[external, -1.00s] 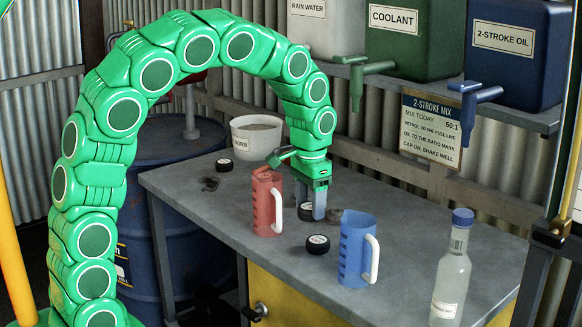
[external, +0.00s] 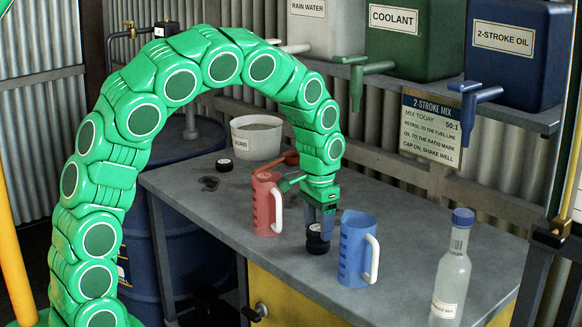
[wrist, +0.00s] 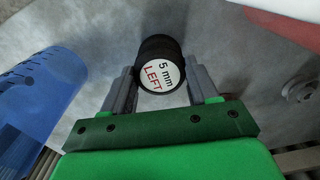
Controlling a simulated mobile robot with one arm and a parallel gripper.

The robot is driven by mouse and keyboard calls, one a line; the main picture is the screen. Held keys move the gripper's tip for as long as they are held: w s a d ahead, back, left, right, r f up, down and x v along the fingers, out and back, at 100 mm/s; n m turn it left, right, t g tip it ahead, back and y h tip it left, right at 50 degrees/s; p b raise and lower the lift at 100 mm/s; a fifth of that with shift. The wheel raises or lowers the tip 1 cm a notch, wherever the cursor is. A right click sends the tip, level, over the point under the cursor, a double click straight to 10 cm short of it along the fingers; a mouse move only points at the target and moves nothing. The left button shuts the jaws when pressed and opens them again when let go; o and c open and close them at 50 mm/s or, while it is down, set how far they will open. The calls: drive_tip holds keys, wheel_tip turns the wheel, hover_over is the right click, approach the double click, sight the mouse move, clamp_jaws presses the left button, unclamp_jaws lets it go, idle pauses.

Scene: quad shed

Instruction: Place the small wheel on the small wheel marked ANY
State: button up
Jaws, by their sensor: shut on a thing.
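My gripper (external: 319,222) is shut on a small black wheel (external: 315,231). In the wrist view the held wheel (wrist: 160,74) has a white face reading "5 mm LEFT" between the two fingers (wrist: 161,90). A second small black wheel (external: 318,246) is directly below the held one in the external view. Whether the two touch cannot be told, and the lower wheel's face marking is hidden. A third small dark wheel (external: 224,165) lies near the back left of the bench.
A red jug (external: 264,207) stands left of my gripper and a blue jug (external: 354,250) close on its right, both with white handles. A clear bottle (external: 452,275) stands at the bench's right. A white tub (external: 256,140) is at the back.

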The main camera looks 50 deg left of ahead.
sight(319, 227)
drive_tip(key=shift+f, duration=0.1)
drive_tip(key=o, duration=1.1)
drive_tip(key=shift+o, duration=0.2)
wheel_tip(319, 227, up, 12)
drive_tip(key=s+a+r, duration=0.2)
drive_tip(key=s+r, duration=0.1)
drive_tip(key=s, duration=0.5)
drive_tip(key=s+a+f+g, duration=0.1)
drive_tip(key=s, duration=1.5)
drive_tip(key=s+a+f+n, duration=0.1)
drive_tip(key=s, duration=1.5)
drive_tip(key=shift+a+f+n+g, duration=0.2)
drive_tip(key=shift+a+n+g, duration=0.1)
drive_tip(key=shift+a+g, duration=0.1)
